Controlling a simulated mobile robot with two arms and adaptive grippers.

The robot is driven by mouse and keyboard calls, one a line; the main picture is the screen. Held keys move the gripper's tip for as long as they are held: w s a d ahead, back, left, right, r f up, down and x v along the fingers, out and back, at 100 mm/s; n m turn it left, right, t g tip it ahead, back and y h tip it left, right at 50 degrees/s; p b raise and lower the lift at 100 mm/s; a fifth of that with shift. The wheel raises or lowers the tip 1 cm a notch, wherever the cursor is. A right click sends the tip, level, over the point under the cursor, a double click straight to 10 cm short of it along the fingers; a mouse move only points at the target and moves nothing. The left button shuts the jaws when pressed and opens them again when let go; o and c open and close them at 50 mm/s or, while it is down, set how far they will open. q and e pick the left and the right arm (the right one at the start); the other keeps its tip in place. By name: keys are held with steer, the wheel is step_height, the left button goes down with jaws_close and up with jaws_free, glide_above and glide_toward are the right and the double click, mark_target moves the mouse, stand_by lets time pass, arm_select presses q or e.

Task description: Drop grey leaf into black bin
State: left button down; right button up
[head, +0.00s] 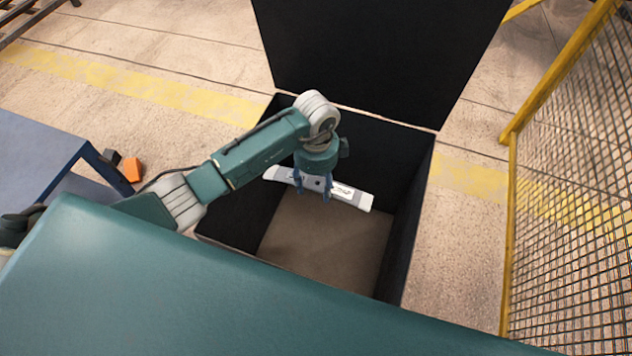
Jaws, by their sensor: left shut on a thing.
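The grey leaf (354,196) is a long, slightly curved pale grey strip with dark spots and a light label on it. My left gripper (314,192) points down and is shut on the leaf near its middle. The leaf hangs over the opening of the black bin (415,170). The bin is a large open box with its black lid standing up at the back and a brown floor with nothing seen on it. My own teal body hides the bin's near side. My right gripper is not in view.
A yellow-framed mesh fence (570,190) stands to the right of the bin. A blue-grey table (38,150) is at the left, with a small orange block (132,170) beside it. Yellow lines mark the concrete floor.

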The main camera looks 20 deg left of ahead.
arm_select(q)
step_height(320, 180, down, 14)
steer(key=b, duration=1.2)
steer(key=shift+f, duration=0.25)
steer(key=c, duration=0.6)
jaws_free()
steer(key=shift+c, duration=0.2)
step_height(320, 180, up, 12)
steer(key=shift+r, duration=0.1)
